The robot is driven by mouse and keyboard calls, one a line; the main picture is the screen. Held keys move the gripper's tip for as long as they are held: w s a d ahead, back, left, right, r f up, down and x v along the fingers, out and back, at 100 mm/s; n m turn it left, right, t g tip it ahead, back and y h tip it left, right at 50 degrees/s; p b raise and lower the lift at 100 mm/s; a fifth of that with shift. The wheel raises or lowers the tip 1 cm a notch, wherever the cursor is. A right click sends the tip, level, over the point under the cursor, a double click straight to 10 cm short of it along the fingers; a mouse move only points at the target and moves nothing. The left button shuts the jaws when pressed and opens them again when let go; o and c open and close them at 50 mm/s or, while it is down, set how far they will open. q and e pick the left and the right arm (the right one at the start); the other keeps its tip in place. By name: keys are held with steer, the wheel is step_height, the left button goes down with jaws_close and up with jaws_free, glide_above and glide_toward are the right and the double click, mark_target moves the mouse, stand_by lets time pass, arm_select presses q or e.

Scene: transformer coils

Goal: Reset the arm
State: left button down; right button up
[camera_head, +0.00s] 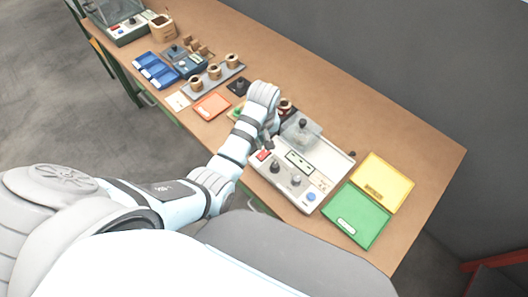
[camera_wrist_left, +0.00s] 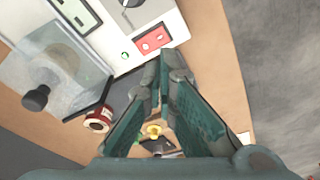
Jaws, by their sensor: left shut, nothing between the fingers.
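My left arm reaches over the table in the head view, and my left gripper (camera_head: 268,140) is at the left edge of the white tester (camera_head: 322,158). In the left wrist view the fingertips (camera_wrist_left: 166,62) come together, with nothing held between them. They lie just below the red switch (camera_wrist_left: 153,40) of the tester in that picture. A clear cover (camera_wrist_left: 60,70) with a black knob shows at left. A dark red coil (camera_wrist_left: 98,120) lies beside it. My right gripper is not in view.
A green tray (camera_head: 340,234) and a yellow tray (camera_head: 400,177) lie right of the tester. An orange card (camera_head: 211,106), a grey strip with several coils (camera_head: 213,80) and blue bins (camera_head: 155,72) stand to the left. The table's far right end is bare.

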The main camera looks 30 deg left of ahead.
arm_select(q)
steer(key=shift+s+f, duration=0.1)
stand_by(0.3)
steer(key=s+a+r+m+t, duration=0.2)
steer(key=s+m, duration=0.7)
steer(key=s, duration=1.6)
step_height(320, 180, down, 26)
steer(key=s+a+g+b, duration=0.1)
steer(key=s+a+b, duration=0.1)
steer(key=s+b, duration=0.15)
steer(key=s+f+g+b, duration=0.1)
steer(key=s+f+b, duration=0.1)
steer(key=s+f, duration=1)
steer(key=shift+a+f, duration=0.2)
steer(key=shift+a, duration=0.15)
